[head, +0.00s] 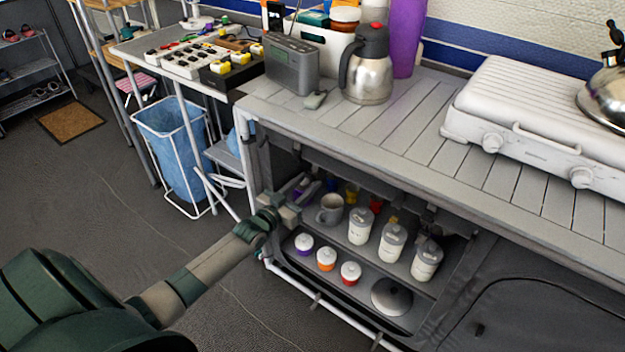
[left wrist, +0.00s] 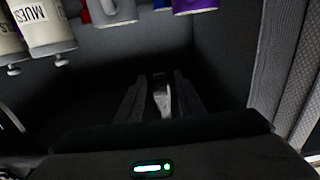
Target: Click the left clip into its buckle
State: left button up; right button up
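My left gripper (head: 303,190) is at the left end of the cabinet opening, just under the counter edge. In the left wrist view its two dark fingers (left wrist: 162,90) stand apart, with a gap between them. A small pale shape (left wrist: 162,98) shows in that gap; I cannot tell whether it is a clip, a strap or something behind. Dark fittings hang under the counter's front edge, one of them at the right (head: 456,220); they are too small and dark to tell clip from buckle. The left clip and its buckle are not clearly visible. My right gripper is not in view.
The cabinet shelves hold a mug (head: 330,208), several lidded canisters (head: 392,243), small jars (head: 327,259) and a round lid (head: 391,296). Above is the counter (head: 400,125) with a radio (head: 292,65), flask (head: 368,70) and stove (head: 540,125). A blue bin (head: 175,150) stands left; floor there is open.

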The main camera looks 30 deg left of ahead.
pick_arm(q)
jog(key=shift+w+d, duration=0.15)
jog(key=shift+w, duration=1.55)
grip_shut()
